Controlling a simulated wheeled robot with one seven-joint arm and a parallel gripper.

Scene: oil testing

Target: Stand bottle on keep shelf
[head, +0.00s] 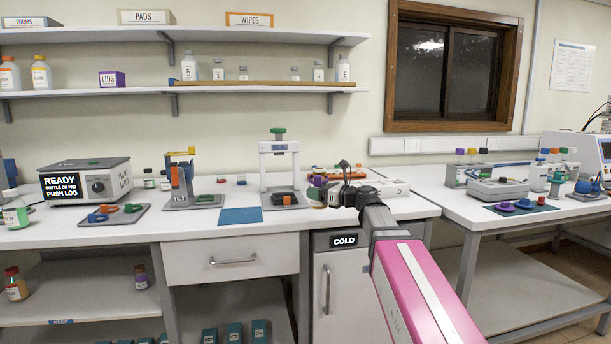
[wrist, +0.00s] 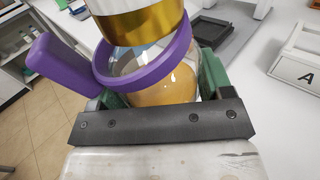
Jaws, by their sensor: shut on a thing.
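My gripper (wrist: 160,88) is shut on a glass bottle (wrist: 165,82) with amber liquid, a white and gold top and a purple collar with a side handle. In the head view my gripper (head: 336,190) is small and dark above the right part of the white bench, with the held bottle (head: 317,198) at its left. The bottle's base is hidden in the wrist view. The keep shelf (head: 80,283) is the lower shelf under the bench at left, with a small blue label on its front edge. A red-capped bottle (head: 16,288) and a purple-collared bottle (head: 141,280) stand on it.
The bench (head: 120,232) lies above the keep shelf. A drawer unit (head: 232,262) and a cabinet marked COLD (head: 343,285) stand to the shelf's right. The keep shelf's middle is clear. A tilt stand (head: 181,185) and a white press frame (head: 280,170) stand on the bench.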

